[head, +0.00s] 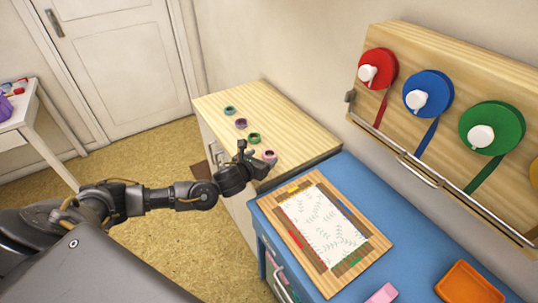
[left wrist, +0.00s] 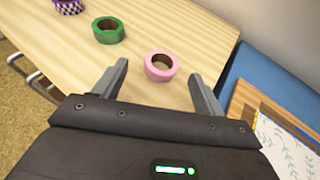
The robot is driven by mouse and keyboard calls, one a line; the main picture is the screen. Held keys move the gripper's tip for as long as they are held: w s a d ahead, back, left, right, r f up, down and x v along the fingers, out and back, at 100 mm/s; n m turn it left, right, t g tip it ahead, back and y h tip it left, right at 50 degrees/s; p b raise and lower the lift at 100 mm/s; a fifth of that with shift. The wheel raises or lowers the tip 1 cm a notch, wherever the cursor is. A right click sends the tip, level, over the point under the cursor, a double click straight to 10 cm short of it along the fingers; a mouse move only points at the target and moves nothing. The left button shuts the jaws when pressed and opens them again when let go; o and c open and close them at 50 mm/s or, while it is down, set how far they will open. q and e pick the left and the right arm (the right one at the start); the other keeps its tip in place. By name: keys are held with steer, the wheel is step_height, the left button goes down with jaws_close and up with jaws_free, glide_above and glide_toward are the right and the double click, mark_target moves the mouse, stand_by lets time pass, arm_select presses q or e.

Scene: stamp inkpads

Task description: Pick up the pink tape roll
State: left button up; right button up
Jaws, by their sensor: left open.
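The pink tape roll (head: 270,155) lies flat on the wooden cabinet top (head: 305,144), near its front corner by the blue counter. It also shows in the left wrist view (left wrist: 160,67), its hole facing up. My left gripper (head: 253,157) is beside it, just above the cabinet top. In the left wrist view my left gripper (left wrist: 161,85) is open, with one finger on each side of the line to the roll. The roll sits a little beyond the fingertips, untouched. My right gripper is not in view.
A green tape roll (head: 254,138), a purple one (head: 241,123) and a teal one (head: 229,111) lie in a row behind the pink roll. A wooden framed board (head: 376,245) lies on the blue counter (head: 420,262). A wall stands behind the cabinet.

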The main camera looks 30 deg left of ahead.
mark_target(272, 151)
arm_select(q)
steer(key=shift+w, duration=0.45)
steer(key=p+x, duration=0.1)
steer(key=x, duration=0.3)
steer(key=shift+w+d+f, duration=0.1)
steer(key=shift+d+f, duration=0.1)
steer(key=c, duration=1)
steer(key=shift+c, duration=0.2)
